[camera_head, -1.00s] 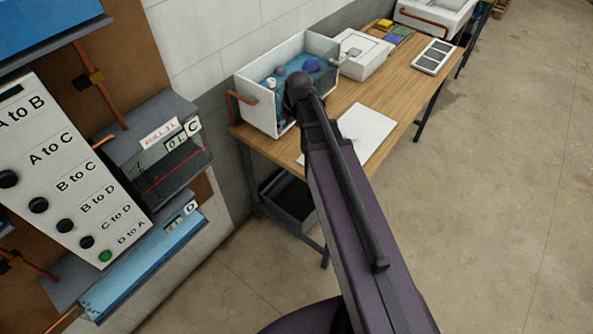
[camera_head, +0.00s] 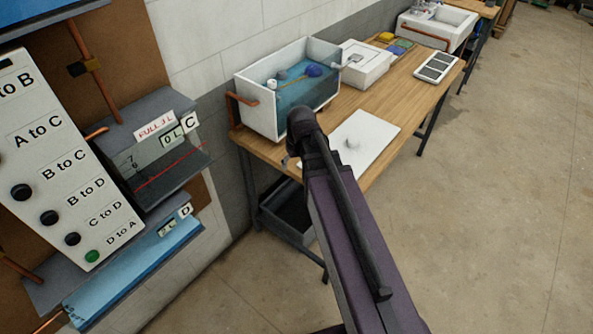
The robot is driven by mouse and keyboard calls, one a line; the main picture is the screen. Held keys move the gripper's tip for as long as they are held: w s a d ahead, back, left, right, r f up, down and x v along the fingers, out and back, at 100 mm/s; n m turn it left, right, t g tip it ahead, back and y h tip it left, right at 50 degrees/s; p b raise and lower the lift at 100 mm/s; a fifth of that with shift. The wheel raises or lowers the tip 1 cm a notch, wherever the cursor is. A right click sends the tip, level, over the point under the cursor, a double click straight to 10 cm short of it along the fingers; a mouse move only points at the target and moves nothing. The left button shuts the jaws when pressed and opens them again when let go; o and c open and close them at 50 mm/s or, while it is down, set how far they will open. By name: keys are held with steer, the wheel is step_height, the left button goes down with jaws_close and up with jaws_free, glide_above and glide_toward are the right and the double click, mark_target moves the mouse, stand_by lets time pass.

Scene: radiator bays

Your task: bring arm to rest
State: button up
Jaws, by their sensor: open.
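My arm (camera_head: 345,230) rises from the bottom of the head view, and its dark rounded joint (camera_head: 302,120) stands in front of the tank's near right corner. My gripper is not clearly in view. A small dark part (camera_head: 287,160) shows beside the arm, just at the table's front edge, too small to identify. No held object shows.
A wooden table (camera_head: 415,105) carries an open tank (camera_head: 262,112) with blue liquid, a white sheet (camera_head: 378,128) with a small pale object, and a white box (camera_head: 370,70). A panel of knobs (camera_head: 75,175) stands left. Floor at right is clear.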

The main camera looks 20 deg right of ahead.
steer(key=shift+s+f, duration=0.25)
steer(key=s+m+g, duration=0.1)
steer(key=s+m, duration=0.1)
steer(key=s, duration=0.6)
steer(key=shift+s+h, duration=0.35)
steer(key=shift+h, duration=0.05)
steer(key=shift+a, duration=0.1)
stand_by(0.8)
